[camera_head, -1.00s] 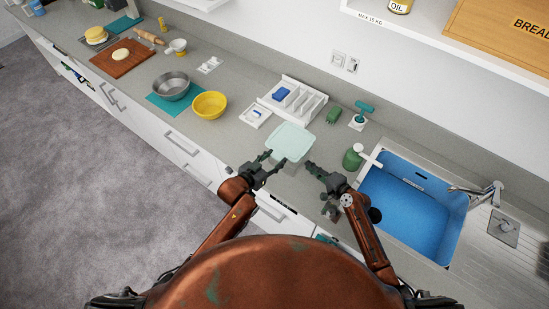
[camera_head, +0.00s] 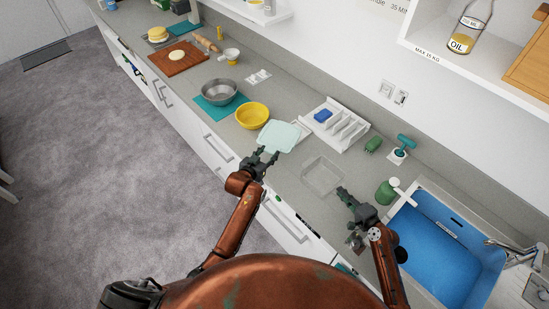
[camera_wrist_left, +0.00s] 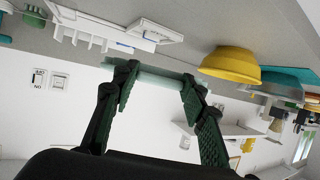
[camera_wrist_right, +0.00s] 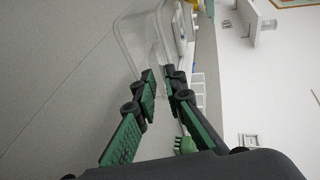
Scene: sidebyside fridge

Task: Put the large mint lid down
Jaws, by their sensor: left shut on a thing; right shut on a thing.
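The large mint lid (camera_head: 281,135) is a pale, flat, rounded square over the counter, just right of the yellow bowl. My left gripper (camera_head: 264,157) is shut on its near edge, and the lid shows edge-on between the fingers in the left wrist view (camera_wrist_left: 155,72). The lid looks raised above the counter; the exact gap is hard to tell. A clear, open container (camera_head: 321,176) stands on the counter to the right of the lid. My right gripper (camera_head: 343,193) is shut on its near right wall, also seen in the right wrist view (camera_wrist_right: 145,40).
The yellow bowl (camera_head: 252,115) is close to the lid's left edge. A white divided rack (camera_head: 338,126) stands behind, with a small white tray partly hidden by the lid. A green dispenser (camera_head: 385,192) and the blue sink (camera_head: 440,240) are to the right. Bare counter (camera_head: 285,175) lies left of the container.

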